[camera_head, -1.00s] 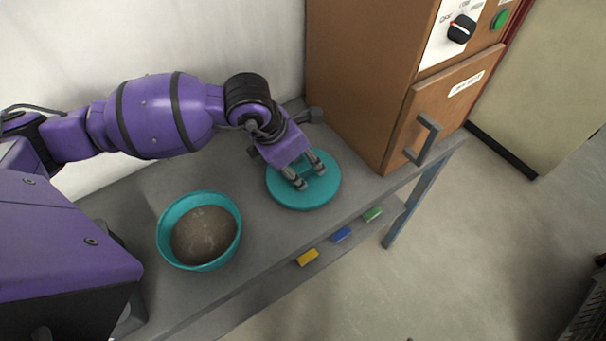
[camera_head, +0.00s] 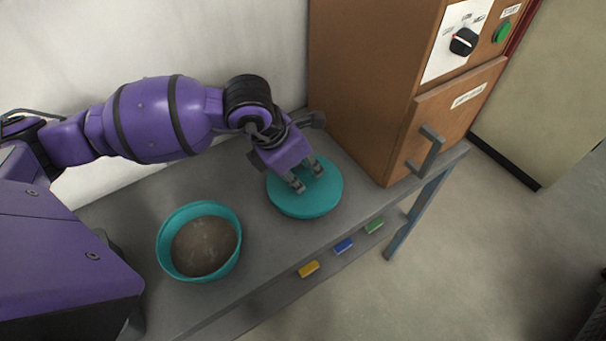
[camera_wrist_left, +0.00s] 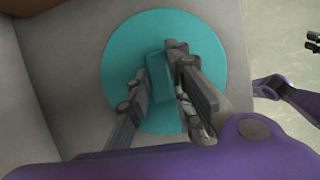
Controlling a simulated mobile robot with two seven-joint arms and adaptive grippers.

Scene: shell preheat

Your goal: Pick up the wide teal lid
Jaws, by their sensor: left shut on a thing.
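The wide teal lid (camera_head: 312,205) is a round disc on the grey bench, between the bowl and the brown oven. In the left wrist view the lid (camera_wrist_left: 208,50) fills the middle, with a raised bar handle (camera_wrist_left: 157,66) across it. My left gripper (camera_head: 307,180) is over the lid, pointing down. In the left wrist view its two fingers (camera_wrist_left: 160,82) stand on either side of the handle, shut on it. I cannot tell whether the lid is clear of the bench. My right gripper is not clearly seen in the head view; a dark gripper tip shows at the wrist view's right edge (camera_wrist_left: 313,42).
A teal bowl (camera_head: 162,238) with brown contents stands on the bench (camera_head: 262,245) at left. The brown oven (camera_head: 365,95) with a door handle (camera_head: 432,150) stands close to the lid's right. Yellow, blue and green blocks lie on the lower shelf. A wall runs behind.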

